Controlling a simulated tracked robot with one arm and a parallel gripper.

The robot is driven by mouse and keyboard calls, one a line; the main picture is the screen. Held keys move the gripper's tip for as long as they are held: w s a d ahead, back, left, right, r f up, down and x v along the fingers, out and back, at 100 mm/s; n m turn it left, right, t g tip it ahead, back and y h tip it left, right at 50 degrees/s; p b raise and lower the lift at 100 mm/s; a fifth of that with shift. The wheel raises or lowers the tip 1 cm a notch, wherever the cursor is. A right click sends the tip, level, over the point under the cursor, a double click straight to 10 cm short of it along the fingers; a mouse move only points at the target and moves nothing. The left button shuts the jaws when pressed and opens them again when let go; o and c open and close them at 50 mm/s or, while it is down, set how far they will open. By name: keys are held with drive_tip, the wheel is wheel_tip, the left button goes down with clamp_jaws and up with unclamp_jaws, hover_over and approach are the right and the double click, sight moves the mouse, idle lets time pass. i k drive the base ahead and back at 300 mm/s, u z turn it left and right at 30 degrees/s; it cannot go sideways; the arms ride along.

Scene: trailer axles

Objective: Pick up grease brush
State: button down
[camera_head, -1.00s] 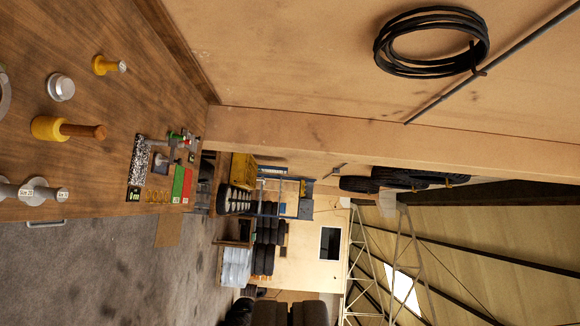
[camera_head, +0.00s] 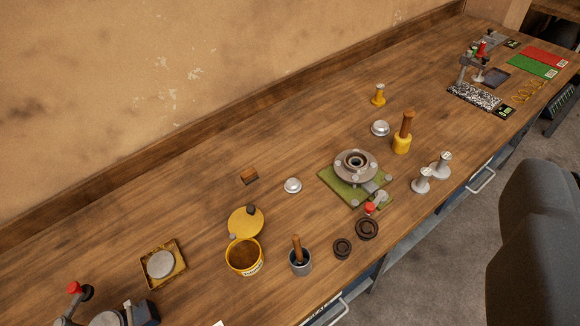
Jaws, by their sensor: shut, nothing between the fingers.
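A brush with a wooden handle (camera_head: 297,246) stands upright, slightly tilted, in a small grey cup (camera_head: 301,265) near the front edge of the workbench. Its lower end is hidden inside the cup. I take it to be the grease brush. An open yellow tub (camera_head: 244,258) of brown grease stands just left of the cup, with its yellow lid (camera_head: 246,222) behind it. My gripper does not show in this view.
A hub on a green plate (camera_head: 355,168), two dark rings (camera_head: 366,228) and a yellow-headed mallet (camera_head: 403,138) lie right of the cup. A tray (camera_head: 164,264) is at left. A dark grey rounded object (camera_head: 540,230) stands beyond the bench's front edge.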

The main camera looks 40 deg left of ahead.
sight(297, 248)
drive_tip(key=z, duration=0.1)
drive_tip(key=k, duration=1.65)
drive_tip(key=u, duration=0.45)
drive_tip(key=i, duration=0.7)
drive_tip(key=u, duration=0.25)
